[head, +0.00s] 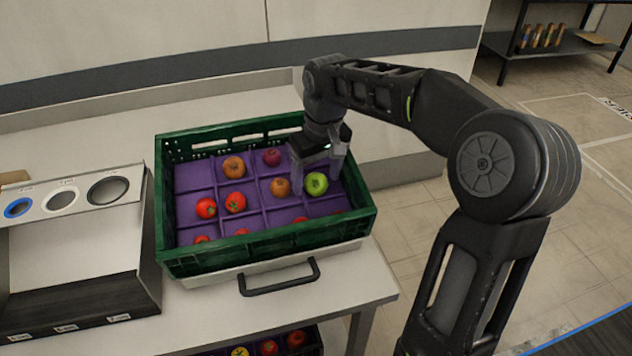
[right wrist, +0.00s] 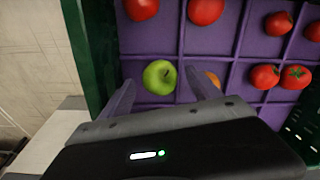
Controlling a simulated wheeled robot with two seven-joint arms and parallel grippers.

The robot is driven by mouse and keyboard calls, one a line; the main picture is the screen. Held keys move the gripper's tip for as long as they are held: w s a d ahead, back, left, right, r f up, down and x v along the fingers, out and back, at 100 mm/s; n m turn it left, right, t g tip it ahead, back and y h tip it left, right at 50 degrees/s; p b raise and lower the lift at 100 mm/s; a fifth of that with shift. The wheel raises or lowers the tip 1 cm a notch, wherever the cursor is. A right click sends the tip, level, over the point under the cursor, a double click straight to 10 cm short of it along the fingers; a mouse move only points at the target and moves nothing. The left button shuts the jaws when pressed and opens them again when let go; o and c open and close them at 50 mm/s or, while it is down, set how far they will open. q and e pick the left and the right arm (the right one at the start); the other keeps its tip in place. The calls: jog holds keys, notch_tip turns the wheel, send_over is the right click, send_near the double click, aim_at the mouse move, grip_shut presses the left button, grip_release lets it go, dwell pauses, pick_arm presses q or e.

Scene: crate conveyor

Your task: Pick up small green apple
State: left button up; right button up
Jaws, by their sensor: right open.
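The small green apple (head: 316,184) lies in a compartment at the right side of the purple-lined green crate (head: 270,262). In the right wrist view the apple (right wrist: 160,77) shows between my two fingers, near their tips. My right gripper (head: 318,172) is open, pointing down into the crate just behind the apple in the head view. I cannot tell whether a finger touches the apple. An orange fruit (head: 281,187) sits in the compartment to its left, partly behind a finger in the right wrist view. My left gripper is not in view.
Several red tomatoes (head: 235,203) and another orange fruit (head: 233,167) fill other compartments. The crate stands on a white table (head: 350,291) with a black handle (head: 279,280) in front. A panel with round holes (head: 73,194) stands at left. A lower crate shows below.

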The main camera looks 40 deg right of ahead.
aim_at(316, 175)
jog(key=shift+c, duration=0.5)
jog(key=c, duration=1.3)
notch_tip(316, 175, up, 10)
dwell(0.8)
